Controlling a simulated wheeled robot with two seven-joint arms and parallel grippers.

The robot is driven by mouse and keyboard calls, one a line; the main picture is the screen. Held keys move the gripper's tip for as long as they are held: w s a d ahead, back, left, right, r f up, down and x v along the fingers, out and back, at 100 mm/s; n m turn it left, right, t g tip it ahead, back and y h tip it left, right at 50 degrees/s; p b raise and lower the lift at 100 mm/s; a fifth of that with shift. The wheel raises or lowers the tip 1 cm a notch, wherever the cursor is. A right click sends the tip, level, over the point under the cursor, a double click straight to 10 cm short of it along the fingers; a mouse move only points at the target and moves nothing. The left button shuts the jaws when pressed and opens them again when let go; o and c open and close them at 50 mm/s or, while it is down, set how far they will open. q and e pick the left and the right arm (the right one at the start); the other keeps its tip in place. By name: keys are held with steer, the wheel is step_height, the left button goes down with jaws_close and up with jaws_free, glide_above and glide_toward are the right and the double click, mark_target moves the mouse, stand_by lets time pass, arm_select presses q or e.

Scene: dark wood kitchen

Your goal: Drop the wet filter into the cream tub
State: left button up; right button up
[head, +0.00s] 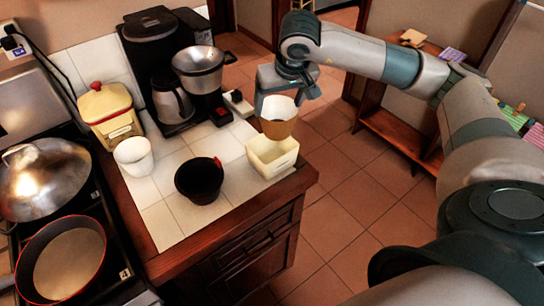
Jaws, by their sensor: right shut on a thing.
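My right gripper (287,95) comes in from the right and is shut on the wet filter (279,118), a white paper cone with a brown lower part. The filter hangs upright just above the cream tub (268,167), and its lower end overlaps the tub's opening in this view. The exact gap between them is hard to tell. The cream tub is an open square container at the right front corner of the white tiled counter. My left gripper is not in view.
A black basket (199,181) with a red tab stands left of the tub. A white cup (133,156), a yellow canister (110,116) and a coffee maker (159,61) stand behind. Pans (62,262) sit on the stove at left. The counter's wooden edge (234,225) runs along the front.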

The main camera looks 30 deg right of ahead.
steer(key=shift+f, duration=0.9)
steer(key=o, duration=1.4)
steer(key=shift+c, duration=0.2)
steer(key=shift+r, duration=0.15)
steer(key=b+v, duration=0.4)
steer(key=v, duration=1.3)
steer(key=shift+s, duration=0.2)
